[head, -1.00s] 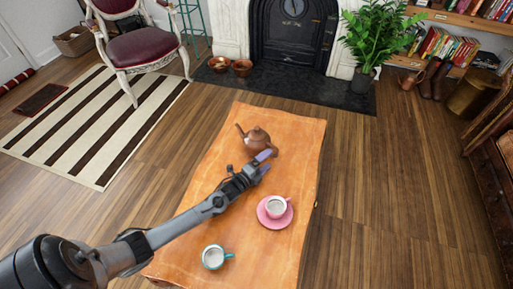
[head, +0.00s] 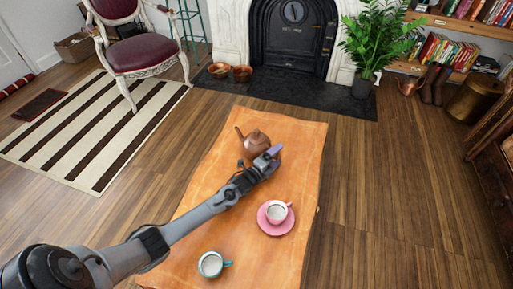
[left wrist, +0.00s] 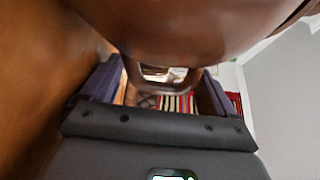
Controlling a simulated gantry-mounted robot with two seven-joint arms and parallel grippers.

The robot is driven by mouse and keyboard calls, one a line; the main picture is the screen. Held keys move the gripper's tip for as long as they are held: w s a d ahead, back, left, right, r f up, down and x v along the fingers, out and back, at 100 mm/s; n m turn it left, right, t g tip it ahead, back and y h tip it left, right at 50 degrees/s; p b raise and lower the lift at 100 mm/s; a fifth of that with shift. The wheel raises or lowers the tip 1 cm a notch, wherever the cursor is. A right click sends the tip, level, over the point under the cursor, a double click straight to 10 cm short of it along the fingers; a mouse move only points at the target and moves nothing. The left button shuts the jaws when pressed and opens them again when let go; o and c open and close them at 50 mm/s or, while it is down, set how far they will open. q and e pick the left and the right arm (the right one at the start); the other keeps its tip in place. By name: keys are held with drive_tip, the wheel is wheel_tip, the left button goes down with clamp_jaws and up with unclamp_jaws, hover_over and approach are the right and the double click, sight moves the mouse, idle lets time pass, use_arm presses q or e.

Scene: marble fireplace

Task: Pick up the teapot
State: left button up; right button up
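The brown teapot (head: 254,142) stands upright on the orange cloth-covered table (head: 268,255), its spout toward the back left. My left gripper (head: 270,158) is at the teapot's near right side, partly covering it. In the left wrist view the teapot's underside and body (left wrist: 195,30) fill the top. Its looped handle (left wrist: 163,84) lies between the two purple-grey fingers of my left gripper (left wrist: 160,92). The fingers are spread, one on each side of the handle, and do not look closed on it. My right gripper is not in view.
A pink cup (head: 277,212) on a pink saucer (head: 270,226) stands right of my arm. A white cup with a teal handle (head: 211,264) is near the table's front. The table's back right is clear. A fireplace (head: 293,35) and plant (head: 375,40) are beyond.

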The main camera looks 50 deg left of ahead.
use_arm(q)
drive_tip(key=c, duration=1.4)
drive_tip(key=shift+r, duration=0.2)
drive_tip(key=shift+c, duration=0.6)
drive_tip(key=shift+w+r, duration=0.1)
